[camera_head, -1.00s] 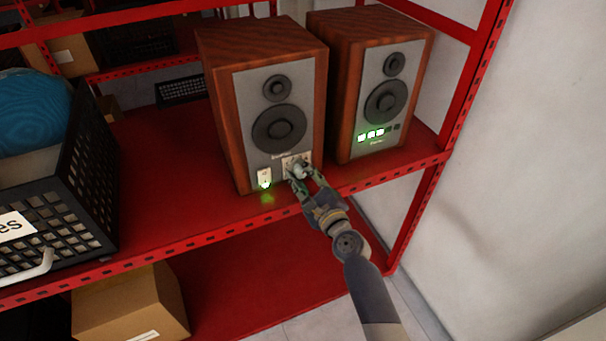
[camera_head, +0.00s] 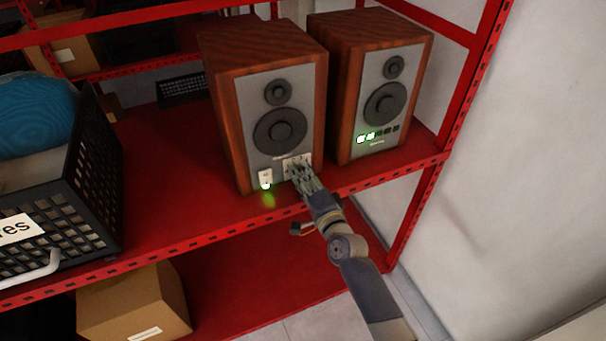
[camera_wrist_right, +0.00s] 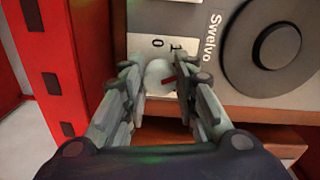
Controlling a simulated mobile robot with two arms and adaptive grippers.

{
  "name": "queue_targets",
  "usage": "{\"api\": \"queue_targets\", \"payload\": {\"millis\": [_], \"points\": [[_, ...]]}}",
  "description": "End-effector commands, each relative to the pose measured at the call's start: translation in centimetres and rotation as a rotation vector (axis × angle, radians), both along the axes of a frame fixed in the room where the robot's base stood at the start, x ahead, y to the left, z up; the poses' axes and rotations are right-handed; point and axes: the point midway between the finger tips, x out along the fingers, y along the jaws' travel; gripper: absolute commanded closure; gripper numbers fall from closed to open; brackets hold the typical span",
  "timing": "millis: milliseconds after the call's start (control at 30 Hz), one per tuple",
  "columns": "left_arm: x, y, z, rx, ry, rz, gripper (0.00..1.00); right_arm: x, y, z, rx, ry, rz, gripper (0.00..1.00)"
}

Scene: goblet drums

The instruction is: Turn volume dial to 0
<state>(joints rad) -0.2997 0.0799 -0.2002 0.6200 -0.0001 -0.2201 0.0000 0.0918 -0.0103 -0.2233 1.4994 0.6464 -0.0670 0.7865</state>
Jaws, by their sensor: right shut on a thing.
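The left speaker (camera_head: 262,85) has a wooden case and a grey front. Its volume dial (camera_wrist_right: 159,71) is a small white knob with a red mark, on a light plate marked 0 and 1 in the right wrist view. My right gripper (camera_wrist_right: 161,80) is shut on the dial, one finger on each side. In the head view the gripper (camera_head: 303,174) reaches the plate from the lower right and hides the dial. The right speaker (camera_head: 376,65) shows a row of small squares (camera_head: 378,135), two lit. My left gripper is not in view.
A lit switch (camera_head: 265,177) sits left of the dial on the same speaker. A red shelf (camera_head: 160,185) carries both speakers, with its front edge just below them. A black crate (camera_head: 90,190) stands at left. A cardboard box (camera_head: 130,305) lies below.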

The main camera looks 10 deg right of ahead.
Motion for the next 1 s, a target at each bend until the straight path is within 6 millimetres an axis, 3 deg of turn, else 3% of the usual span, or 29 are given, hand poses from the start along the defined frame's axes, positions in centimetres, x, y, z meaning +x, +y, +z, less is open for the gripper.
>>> {"api": "queue_targets", "payload": {"millis": [1000], "points": [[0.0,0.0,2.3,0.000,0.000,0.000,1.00,-0.1,0.0,-0.3,-0.924,-0.244,0.002,0.97]]}}
